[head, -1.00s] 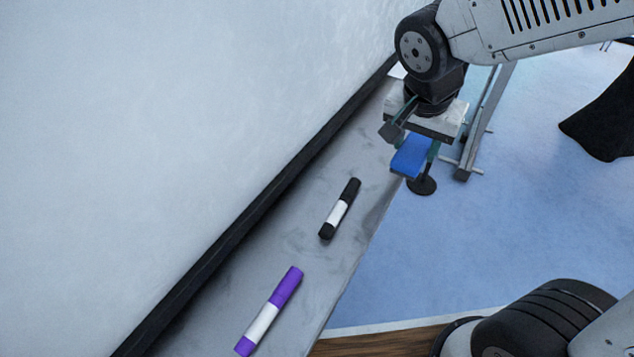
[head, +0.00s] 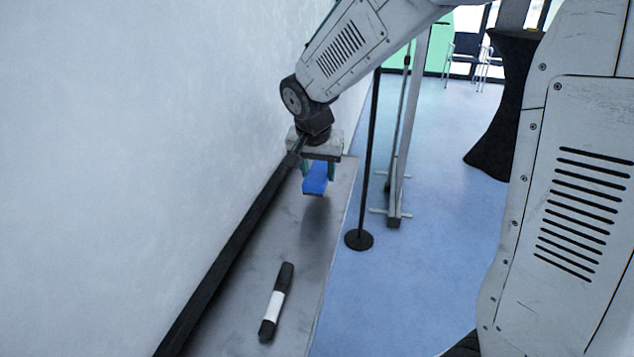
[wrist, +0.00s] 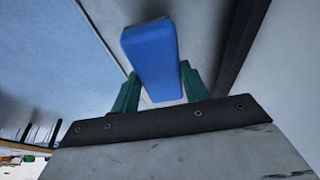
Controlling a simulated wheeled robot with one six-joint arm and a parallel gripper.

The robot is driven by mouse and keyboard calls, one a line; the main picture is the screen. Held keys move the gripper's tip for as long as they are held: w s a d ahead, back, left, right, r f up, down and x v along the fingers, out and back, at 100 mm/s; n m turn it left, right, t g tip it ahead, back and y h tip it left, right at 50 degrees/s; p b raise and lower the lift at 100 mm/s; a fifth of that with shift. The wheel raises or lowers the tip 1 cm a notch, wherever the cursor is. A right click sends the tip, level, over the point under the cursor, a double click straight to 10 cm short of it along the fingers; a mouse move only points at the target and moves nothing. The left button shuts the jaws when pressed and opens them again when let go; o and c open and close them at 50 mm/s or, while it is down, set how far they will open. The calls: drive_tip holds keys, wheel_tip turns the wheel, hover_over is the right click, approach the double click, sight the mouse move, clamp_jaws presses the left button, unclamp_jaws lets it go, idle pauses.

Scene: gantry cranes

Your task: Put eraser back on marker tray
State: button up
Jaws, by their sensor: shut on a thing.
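The blue eraser (head: 316,179) is held between the fingers of my gripper (head: 318,172), above the far part of the grey marker tray (head: 245,296). A shadow lies on the tray below it, and a gap shows between eraser and tray. In the wrist view the eraser (wrist: 152,60) sits between the two green fingers of my gripper (wrist: 158,88), its long side pointing away from the palm. The tray runs along the base of the white board.
A black marker with a white band (head: 276,302) lies on the near part of the tray. A black rail (head: 235,250) edges the board side. A thin post with a round black base (head: 359,240) and a metal stand (head: 394,215) are on the blue floor to the right.

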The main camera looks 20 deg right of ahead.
sight(317, 174)
wheel_tip(317, 174, down, 4)
drive_tip(key=shift+w+r, duration=0.1)
drive_tip(key=shift+r, duration=0.1)
drive_tip(key=o, duration=0.9)
